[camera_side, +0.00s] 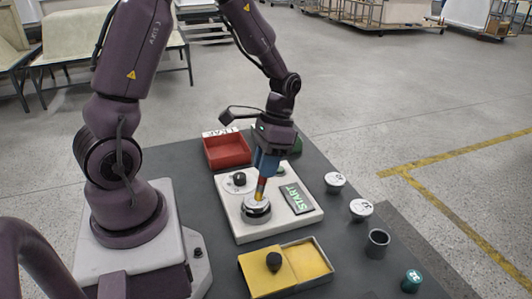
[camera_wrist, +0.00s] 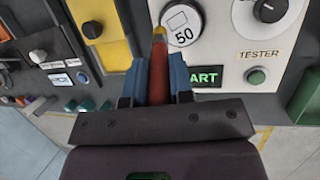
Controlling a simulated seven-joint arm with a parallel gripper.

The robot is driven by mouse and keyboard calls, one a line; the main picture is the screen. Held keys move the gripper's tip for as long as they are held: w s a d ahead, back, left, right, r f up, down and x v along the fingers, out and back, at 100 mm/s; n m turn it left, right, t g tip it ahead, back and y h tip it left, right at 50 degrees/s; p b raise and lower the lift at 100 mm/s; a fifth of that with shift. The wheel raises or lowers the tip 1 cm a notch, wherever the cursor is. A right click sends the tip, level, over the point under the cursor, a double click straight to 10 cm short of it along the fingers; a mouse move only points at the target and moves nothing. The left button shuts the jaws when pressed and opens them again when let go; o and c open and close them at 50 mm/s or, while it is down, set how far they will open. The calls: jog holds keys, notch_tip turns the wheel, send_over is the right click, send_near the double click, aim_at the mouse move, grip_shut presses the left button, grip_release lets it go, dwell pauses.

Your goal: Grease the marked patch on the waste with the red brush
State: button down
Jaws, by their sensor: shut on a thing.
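My gripper (camera_wrist: 155,88) is shut on the red brush (camera_wrist: 158,72), with its blue fingers on both sides of the handle. The brush's yellowish tip points down; the brush also shows in the side view (camera_side: 261,187). The waste (camera_wrist: 183,36) is a round pale disc marked "50", with a black-outlined rectangular patch (camera_wrist: 177,20) on its top. In the side view the waste (camera_side: 257,213) sits on the white tester panel under my gripper. The tip overlaps the left part of the disc in the wrist view, beside the patch. I cannot tell whether it touches.
The tester panel (camera_side: 232,207) has a black knob (camera_side: 240,178) and a lit START display (camera_side: 297,199). A red tray (camera_side: 227,153) stands behind it, a yellow-lined box (camera_side: 307,262) with a black-knobbed lid in front. Several round pieces line the right, including a dark cup (camera_side: 377,243).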

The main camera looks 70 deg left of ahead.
jog(key=shift+f, duration=0.45)
jog(key=shift+s+a+f, duration=0.2)
jog(key=shift+a+f, duration=0.3)
jog(key=shift+w+d, duration=0.2)
jog(key=shift+d, duration=0.25)
jog(key=shift+d+r, duration=0.1)
jog(key=shift+r, duration=3.95)
jog(key=shift+f, duration=0.2)
jog(key=shift+f, duration=0.25)
